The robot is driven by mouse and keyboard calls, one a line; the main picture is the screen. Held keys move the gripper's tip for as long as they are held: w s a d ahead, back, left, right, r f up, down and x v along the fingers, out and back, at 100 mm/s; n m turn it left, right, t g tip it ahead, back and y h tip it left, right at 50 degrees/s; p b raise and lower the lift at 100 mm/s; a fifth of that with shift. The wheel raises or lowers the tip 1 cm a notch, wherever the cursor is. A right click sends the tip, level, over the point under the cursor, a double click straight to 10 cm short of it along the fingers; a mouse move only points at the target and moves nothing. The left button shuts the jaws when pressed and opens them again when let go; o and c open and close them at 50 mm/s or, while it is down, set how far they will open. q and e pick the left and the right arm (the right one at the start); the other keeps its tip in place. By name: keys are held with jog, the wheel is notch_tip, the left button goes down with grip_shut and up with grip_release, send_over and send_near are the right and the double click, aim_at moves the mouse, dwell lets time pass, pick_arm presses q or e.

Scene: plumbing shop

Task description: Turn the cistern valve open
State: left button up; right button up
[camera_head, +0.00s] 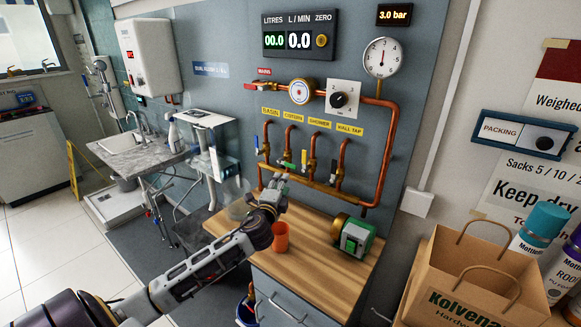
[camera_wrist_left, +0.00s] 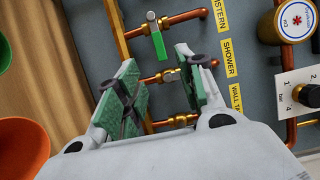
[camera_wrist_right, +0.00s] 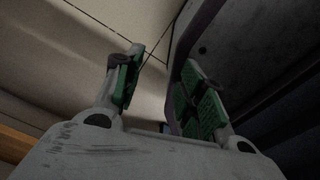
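The cistern valve sits on the copper pipe under the yellow CISTERN label (camera_head: 294,117). Its green lever (camera_head: 288,165) shows in the head view and in the left wrist view (camera_wrist_left: 158,45), where it lies across the pipe. My left gripper (camera_head: 277,181) is just in front of and below the row of valves. Its fingers (camera_wrist_left: 158,85) are apart with nothing between the pads; the green lever is beyond the fingertips, not touched. The shower valve (camera_wrist_left: 170,75) shows behind the gap between the fingers. My right gripper (camera_wrist_right: 160,85) is open and empty, outside the head view.
The neighbouring valves have a blue lever (camera_head: 257,145), a yellow lever (camera_head: 304,158) and a dark one (camera_head: 334,168). Below are a wooden bench top (camera_head: 320,262), an orange cup (camera_head: 280,237) beside my left forearm, and a green-and-brass device (camera_head: 354,236). The flow display (camera_head: 300,40) reads 0.0.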

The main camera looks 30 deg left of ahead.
pick_arm(q)
send_near(290, 166)
jog(key=shift+w, duration=1.5)
jog(key=shift+w+a+p, duration=0.35)
jog(key=shift+w+a, duration=0.2)
jog(key=shift+a, duration=0.1)
jog(key=shift+x, duration=2.15)
jog(key=shift+w+a, duration=0.2)
jog(key=shift+w, duration=0.55)
jog(key=c, duration=0.4)
grip_shut()
pick_arm(e)
jog(key=shift+w+a+r, duration=0.15)
jog(key=shift+w+r, duration=0.4)
jog(key=shift+r, duration=0.1)
